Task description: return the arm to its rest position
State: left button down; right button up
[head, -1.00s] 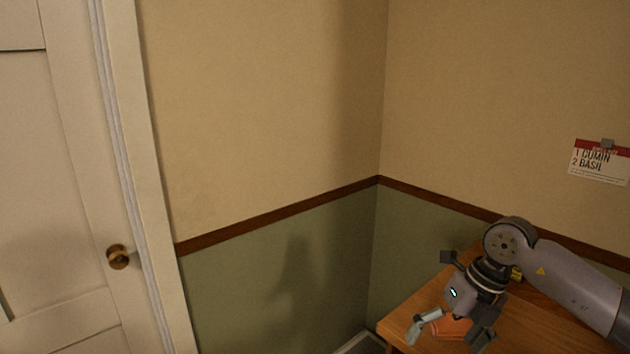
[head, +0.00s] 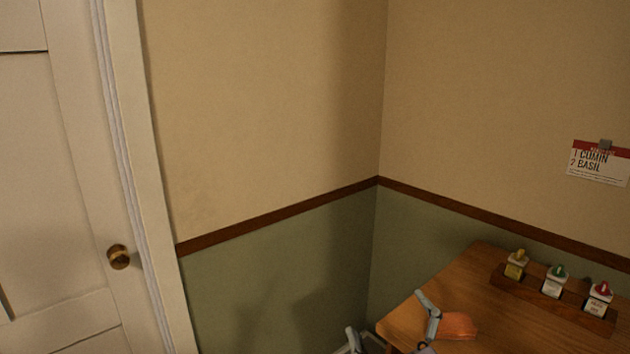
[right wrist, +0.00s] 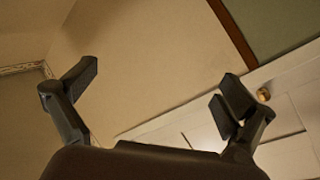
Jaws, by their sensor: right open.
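My right gripper (head: 388,316) shows at the bottom edge of the head view. One pale finger stands in front of the table's near left corner and the other is lower, beside the table. In the right wrist view, its two dark fingers (right wrist: 162,88) are spread wide with nothing between them. Beyond them are wall, trim and a white door. Most of my right arm is outside the head view. My left gripper is in neither current view.
A wooden table (head: 455,285) fills the lower right. On it are an orange item (head: 458,327) beside the finger and a wooden rack (head: 530,292) holding three small jars. A card (head: 598,165) hangs on the wall. A white door (head: 60,170) stands at left.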

jog(key=s+d+f+m+g+h, duration=0.3)
jog(key=s+d+f+g, duration=0.1)
jog(key=f, duration=0.4)
jog(key=s+d+f+m+g+h, duration=0.3)
jog(key=s+f, duration=0.2)
jog(key=f, duration=0.4)
jog(key=s+f+m+g, duration=0.1)
jog(key=s+f+g, duration=0.2)
jog(key=s, duration=0.3)
jog(key=s+d+f+g+y, duration=0.1)
jog(key=s+f+g, duration=0.2)
jog(key=s, duration=0.3)
jog(key=s+f+m+g, duration=0.1)
jog(key=s+f+g, duration=0.25)
jog(key=s, duration=0.25)
notch_tip(320, 180, down, 24)
jog(key=s, duration=0.1)
jog(key=s+d+f+g, duration=0.1)
jog(key=s+d+f, duration=0.2)
jog(key=s+f, duration=1.3)
notch_tip(320, 180, down, 2)
jog(key=shift+s+f+n+g, duration=0.2)
jog(key=shift+s+n+g, duration=0.1)
jog(key=shift+s+g, duration=0.1)
